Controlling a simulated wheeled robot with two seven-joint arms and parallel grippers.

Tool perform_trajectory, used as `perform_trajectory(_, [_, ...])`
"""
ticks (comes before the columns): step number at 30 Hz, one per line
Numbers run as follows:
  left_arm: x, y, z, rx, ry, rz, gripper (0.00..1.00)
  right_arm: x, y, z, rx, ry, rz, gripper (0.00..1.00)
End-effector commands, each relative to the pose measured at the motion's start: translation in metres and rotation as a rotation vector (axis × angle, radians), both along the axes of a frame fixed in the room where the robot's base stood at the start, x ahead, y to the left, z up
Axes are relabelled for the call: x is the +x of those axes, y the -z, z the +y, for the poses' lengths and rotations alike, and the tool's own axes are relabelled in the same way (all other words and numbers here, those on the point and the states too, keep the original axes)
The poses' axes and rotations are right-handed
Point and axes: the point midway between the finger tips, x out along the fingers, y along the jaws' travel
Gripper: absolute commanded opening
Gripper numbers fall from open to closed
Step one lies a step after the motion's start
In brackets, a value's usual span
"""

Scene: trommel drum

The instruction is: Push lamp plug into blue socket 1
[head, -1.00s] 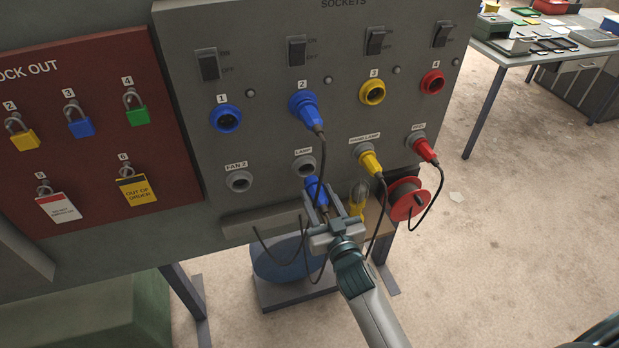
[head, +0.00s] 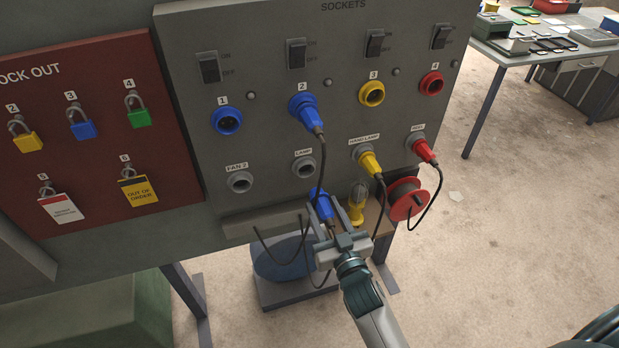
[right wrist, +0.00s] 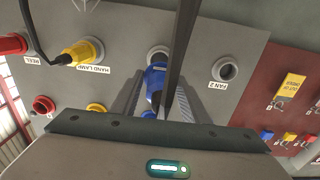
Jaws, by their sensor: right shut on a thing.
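The blue lamp plug (head: 321,206) is between the fingers of my right gripper (head: 329,226), below the grey LAMP holder (head: 304,167) and apart from it. The plug also shows in the right wrist view (right wrist: 155,78), with a dark cable crossing in front. My right gripper (right wrist: 155,100) is shut on it. Blue socket 1 (head: 227,121) is empty, up and left of the plug on the grey panel. Its switch (head: 209,67) is above it. My left gripper is not in view.
Another blue plug (head: 306,110) sits in socket 2, its cable hanging down near my right gripper. Yellow socket 3 (head: 372,93) and red socket 4 (head: 432,83) are empty. A yellow hand lamp (head: 357,205) and a red reel (head: 406,199) are close on the right.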

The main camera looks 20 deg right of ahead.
Motion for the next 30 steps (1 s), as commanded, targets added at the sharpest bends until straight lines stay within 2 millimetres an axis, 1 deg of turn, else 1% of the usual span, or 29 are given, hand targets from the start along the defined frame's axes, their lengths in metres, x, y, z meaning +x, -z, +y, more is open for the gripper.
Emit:
perform_trajectory(6, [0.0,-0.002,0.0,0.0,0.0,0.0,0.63,-0.008,-0.001,0.0,0.0,0.0,-0.001,0.06])
perform_trajectory(16, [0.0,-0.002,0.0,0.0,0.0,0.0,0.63,-0.009,0.0,0.0,0.0,0.0,-0.001,0.06])
perform_trajectory(20, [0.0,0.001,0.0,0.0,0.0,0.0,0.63,-0.012,-0.001,-0.001,-0.001,0.002,-0.002,0.06])
perform_trajectory(23, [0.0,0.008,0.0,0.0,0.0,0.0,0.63,-0.019,-0.002,-0.001,-0.002,0.005,-0.003,0.06])
perform_trajectory(26, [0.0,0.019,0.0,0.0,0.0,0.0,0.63,-0.032,-0.007,-0.002,-0.002,0.011,-0.005,0.06])
perform_trajectory(30, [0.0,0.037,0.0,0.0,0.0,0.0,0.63,-0.058,-0.019,-0.005,-0.004,0.022,-0.007,0.06])
